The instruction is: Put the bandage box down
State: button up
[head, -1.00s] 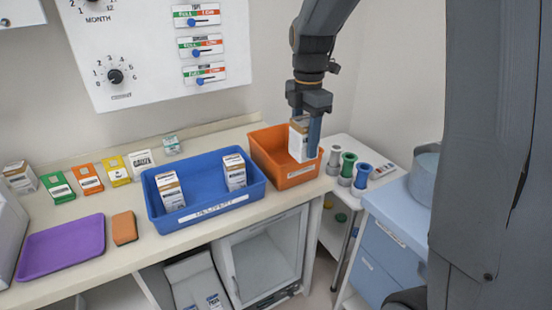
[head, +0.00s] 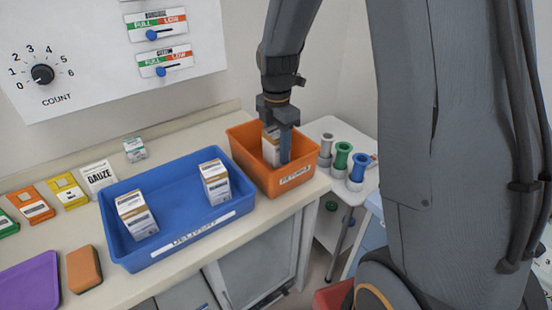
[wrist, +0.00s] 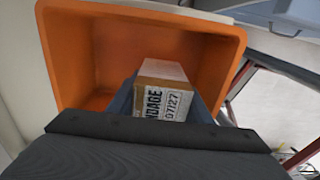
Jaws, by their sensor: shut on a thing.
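The bandage box (head: 270,146) is white and brown and sits between the fingers of my gripper (head: 278,150). My gripper is shut on it and points down into the orange bin (head: 297,177), whose front label is partly legible as "RETURNS". In the wrist view the box (wrist: 163,103) shows "DAGE" and "07/27" on its end, between both fingers. The orange bin (wrist: 70,60) surrounds it there, with bare floor to the left of the box. The box's lower part is hidden in the head view, so I cannot tell whether it touches the bin floor.
A blue tray labelled "DELIVERY" (head: 122,252) stands left of the bin with two similar boxes (head: 214,182) in it. Several cartons, an orange sponge (head: 84,268) and a purple tray (head: 30,284) lie further left. Spools (head: 341,157) stand on a white side surface at right.

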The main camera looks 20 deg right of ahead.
aim_at(277, 131)
jog(key=shift+f+p, duration=0.5)
jog(key=shift+f, duration=1.7)
jog(key=shift+f, duration=0.1)
jog(key=o, duration=1.2)
notch_tip(277, 131, up, 12)
jog(key=b, duration=0.3)
